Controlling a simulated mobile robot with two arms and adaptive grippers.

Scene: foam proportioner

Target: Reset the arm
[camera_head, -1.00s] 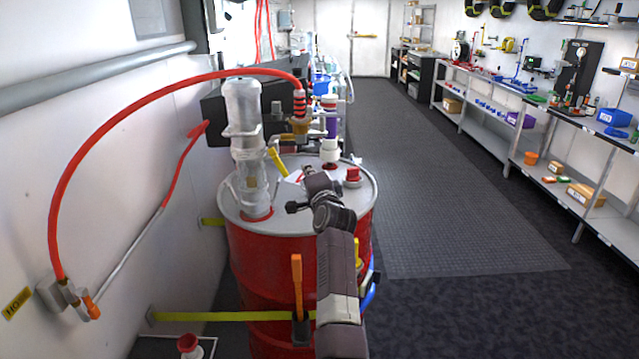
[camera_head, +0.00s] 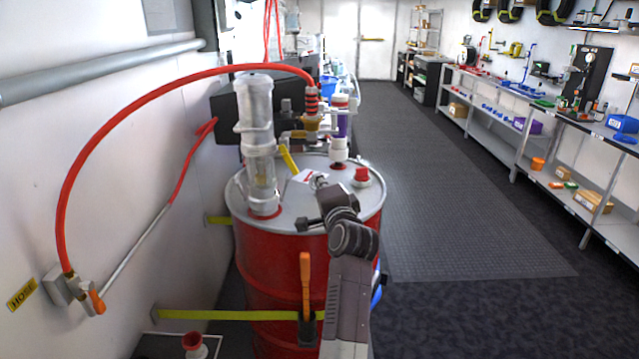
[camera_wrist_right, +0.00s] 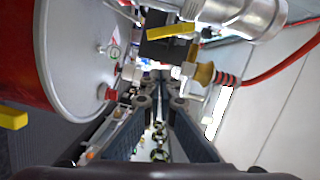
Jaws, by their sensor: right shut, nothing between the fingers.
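My right arm (camera_head: 346,300) comes up from the bottom of the head view, in front of the red drum (camera_head: 270,250). My right gripper (camera_head: 318,182) is over the drum's grey lid (camera_head: 290,217), partly hidden behind my wrist. In the right wrist view, the two dark fingers of the gripper (camera_wrist_right: 161,101) converge at their tips with nothing held. The lid also shows in that view (camera_wrist_right: 75,50), to the left of the fingers. My left gripper is not in view.
A clear pump cylinder (camera_head: 256,120) stands on the lid. A red hose (camera_head: 130,105) arches from the wall to a fitting. A red cap (camera_head: 361,174) sits on the lid's right side. Shelves (camera_head: 500,110) line the right wall; the floor between (camera_head: 440,180) is free.

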